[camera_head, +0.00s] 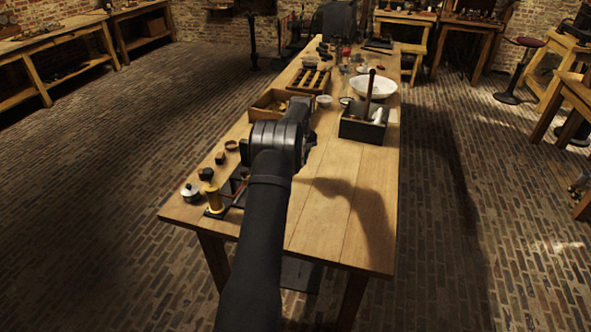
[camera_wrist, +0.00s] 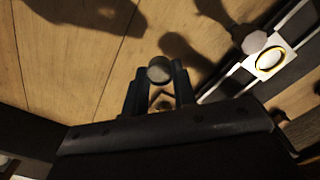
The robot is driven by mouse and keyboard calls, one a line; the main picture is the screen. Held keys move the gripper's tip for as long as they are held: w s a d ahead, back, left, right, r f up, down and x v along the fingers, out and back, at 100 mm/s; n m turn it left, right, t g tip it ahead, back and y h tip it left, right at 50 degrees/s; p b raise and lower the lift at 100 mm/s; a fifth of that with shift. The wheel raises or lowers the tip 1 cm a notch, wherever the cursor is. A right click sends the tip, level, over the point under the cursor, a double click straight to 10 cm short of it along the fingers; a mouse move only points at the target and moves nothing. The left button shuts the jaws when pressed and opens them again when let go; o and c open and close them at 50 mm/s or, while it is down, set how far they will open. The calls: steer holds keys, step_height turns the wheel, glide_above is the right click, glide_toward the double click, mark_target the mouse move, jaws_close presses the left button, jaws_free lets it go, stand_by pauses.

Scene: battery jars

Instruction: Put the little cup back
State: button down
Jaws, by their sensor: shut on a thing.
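My gripper (camera_wrist: 160,92) is shut on a small round grey thing in the wrist view, seen nearly end-on between the fingertips. It looks like the little cup (camera_wrist: 159,70), though its shape below the rim is hidden. It is held over the wooden table, and its height is unclear. In the head view my own arm hides the fingertips and the cup. To the right in the wrist view is a white plate with a gold ring (camera_wrist: 270,61), apart from the cup, with a pale faceted knob (camera_wrist: 254,42) beside it.
On the wooden table (camera_head: 345,225), a brass cylinder on a dark base (camera_head: 213,199) and a lidded pot (camera_head: 191,191) stand at the left front. A dark box (camera_head: 359,130) with a wooden handle and a white bowl (camera_head: 374,87) stand beyond. The right front is clear.

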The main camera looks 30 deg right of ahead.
steer(key=shift+w+a+f, duration=0.2)
steer(key=shift+w+f, duration=0.15)
steer(key=shift+w, duration=0.1)
steer(key=shift+w+a+f, duration=0.2)
steer(key=shift+w+f, duration=0.15)
steer(key=shift+w, duration=0.1)
steer(key=shift+f, duration=1.9)
steer(key=shift+f, duration=0.15)
steer(key=c, duration=1.2)
jaws_free()
steer(key=shift+o, duration=0.2)
step_height(320, 180, up, 12)
steer(key=shift+r, duration=0.2)
